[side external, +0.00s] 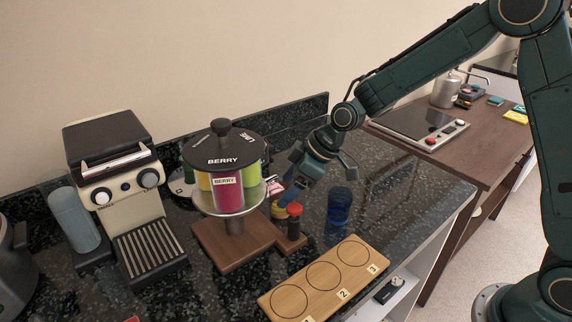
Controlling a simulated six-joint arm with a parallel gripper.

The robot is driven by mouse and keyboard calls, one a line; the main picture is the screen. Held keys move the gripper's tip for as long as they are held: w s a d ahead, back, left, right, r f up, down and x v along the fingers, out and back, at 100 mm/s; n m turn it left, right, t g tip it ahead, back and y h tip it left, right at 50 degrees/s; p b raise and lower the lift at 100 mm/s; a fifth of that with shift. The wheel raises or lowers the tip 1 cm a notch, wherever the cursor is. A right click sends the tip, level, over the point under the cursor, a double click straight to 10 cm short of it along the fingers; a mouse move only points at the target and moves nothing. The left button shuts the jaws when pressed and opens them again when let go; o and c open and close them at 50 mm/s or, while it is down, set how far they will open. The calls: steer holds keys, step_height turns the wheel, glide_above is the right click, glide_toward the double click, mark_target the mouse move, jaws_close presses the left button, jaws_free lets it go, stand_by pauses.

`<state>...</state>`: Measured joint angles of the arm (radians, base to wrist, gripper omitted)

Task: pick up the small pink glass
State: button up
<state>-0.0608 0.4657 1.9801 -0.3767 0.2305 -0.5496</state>
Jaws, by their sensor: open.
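A small pink thing (274,188), likely the small pink glass, shows just right of the drink carousel, beside my gripper's fingers. Only part of it is visible; the carousel and my gripper hide the rest. My gripper (287,190) is open and points down and left, close to the pink thing. I cannot tell whether the fingers are around it or in front of it.
A carousel (222,163) with colored bottles stands on a wooden base (222,256). A blue glass (339,206) is to the right. A numbered wooden board (325,277) lies in front. A coffee machine (119,190) stands left.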

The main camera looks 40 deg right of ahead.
mark_target(280, 192)
steer(key=shift+x, duration=1.9)
steer(key=c, duration=1.2)
steer(key=shift+r, duration=0.35)
